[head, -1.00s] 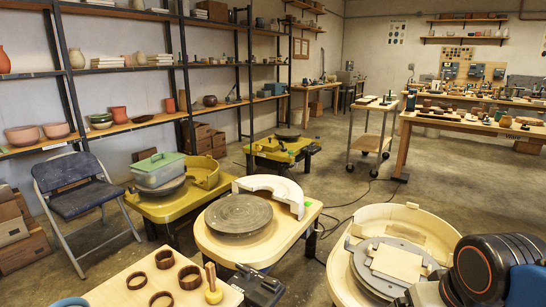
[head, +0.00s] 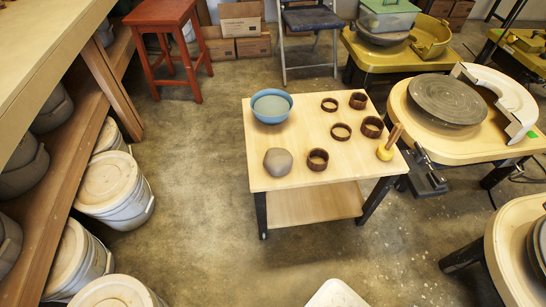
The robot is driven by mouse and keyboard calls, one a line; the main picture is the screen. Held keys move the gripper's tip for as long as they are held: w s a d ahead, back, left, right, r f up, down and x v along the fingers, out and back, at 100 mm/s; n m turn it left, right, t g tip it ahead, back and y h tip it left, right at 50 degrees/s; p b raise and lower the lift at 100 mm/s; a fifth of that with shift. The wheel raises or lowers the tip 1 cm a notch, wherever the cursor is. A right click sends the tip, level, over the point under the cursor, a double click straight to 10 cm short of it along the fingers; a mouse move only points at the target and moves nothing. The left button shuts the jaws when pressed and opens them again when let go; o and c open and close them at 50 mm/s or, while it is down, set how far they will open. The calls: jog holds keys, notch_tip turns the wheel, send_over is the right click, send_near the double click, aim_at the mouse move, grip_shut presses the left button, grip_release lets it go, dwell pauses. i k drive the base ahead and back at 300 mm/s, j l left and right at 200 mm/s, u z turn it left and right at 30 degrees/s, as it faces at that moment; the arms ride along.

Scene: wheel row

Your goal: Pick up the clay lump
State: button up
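The clay lump (head: 278,162) is a grey-brown, rounded block. It sits on the near left part of a small light-wood table (head: 300,185), in front of a blue bowl (head: 271,106) with grey contents. A dark brown ring (head: 317,160) stands a little to its right, apart from it. Nothing covers the lump. My gripper is not in view.
Several more brown rings (head: 341,132) and a yellow-based wooden tool (head: 387,147) are on the table. Lidded buckets (head: 113,190) line the left. A red stool (head: 172,38) stands behind. Pottery wheels (head: 448,100) crowd the right. Open floor lies left and front of the table.

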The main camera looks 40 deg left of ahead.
aim_at(278, 162)
jog(key=u, duration=1.7)
